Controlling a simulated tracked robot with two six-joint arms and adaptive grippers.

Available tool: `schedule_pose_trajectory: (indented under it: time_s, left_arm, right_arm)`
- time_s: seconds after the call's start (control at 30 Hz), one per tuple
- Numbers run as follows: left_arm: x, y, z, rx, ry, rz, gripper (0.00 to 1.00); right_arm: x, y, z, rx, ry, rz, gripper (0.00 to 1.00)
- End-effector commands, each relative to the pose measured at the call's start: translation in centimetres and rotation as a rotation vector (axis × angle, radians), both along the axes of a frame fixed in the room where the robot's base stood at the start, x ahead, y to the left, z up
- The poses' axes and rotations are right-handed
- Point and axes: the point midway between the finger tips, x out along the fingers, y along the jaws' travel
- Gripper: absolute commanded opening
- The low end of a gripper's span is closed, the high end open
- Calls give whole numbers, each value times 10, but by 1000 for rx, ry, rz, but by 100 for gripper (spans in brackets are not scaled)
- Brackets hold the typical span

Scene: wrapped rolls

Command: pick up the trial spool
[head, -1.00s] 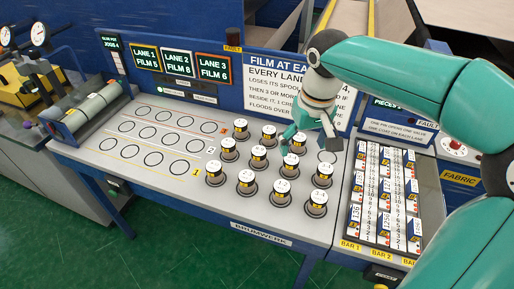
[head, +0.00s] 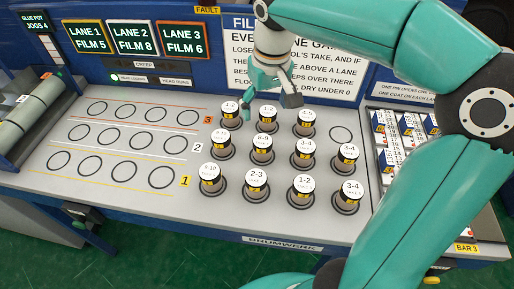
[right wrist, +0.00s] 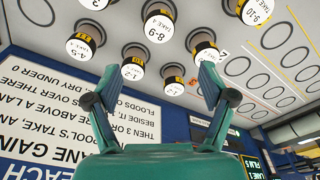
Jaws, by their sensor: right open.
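Several white-topped spools with black and yellow bands stand upright on grey bases in three rows on the pale bench. No visible label says which is the trial spool. The back row holds a left 1-2 spool (head: 230,108), a middle 1-2 spool (head: 268,112) and a 4-5 spool (head: 306,117). My right gripper (head: 272,97) is open and empty, above and just behind the middle 1-2 spool. In the right wrist view, two spools labelled 1-2, one of them here (right wrist: 133,67), show beyond and between the spread fingers (right wrist: 160,88). My left gripper is out of view.
An empty ring (head: 341,134) ends the back row at right. Rows of empty printed circles (head: 132,142) leave the bench's left side clear. A white sign (head: 325,60) and lane displays (head: 132,38) stand behind. A tag rack (head: 408,125) is at right, partly behind my arm.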

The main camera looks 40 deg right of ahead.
Motion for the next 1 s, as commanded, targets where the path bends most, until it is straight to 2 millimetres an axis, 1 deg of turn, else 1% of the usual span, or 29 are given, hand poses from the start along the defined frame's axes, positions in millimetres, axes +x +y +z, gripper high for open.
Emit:
schedule_pose_trajectory:
  time_s: [0.17, 0.4, 0.5, 0.6, 0.83, 1.0]
  left_arm:
    - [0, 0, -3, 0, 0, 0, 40]
    - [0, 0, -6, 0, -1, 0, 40]
    - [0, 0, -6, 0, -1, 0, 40]
    - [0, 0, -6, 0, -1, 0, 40]
    - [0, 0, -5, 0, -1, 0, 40]
    - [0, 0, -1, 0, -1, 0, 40]
  right_arm:
    - [1, -2, -28, 0, 6, -2, 82]
    - [7, -3, -80, 0, 7, -1, 82]
    - [10, -4, -96, 1, 5, -2, 82]
    - [11, -4, -107, 0, 4, -1, 82]
    - [12, -4, -120, 0, 4, 1, 82]
    - [12, -4, -143, 1, 7, 1, 82]
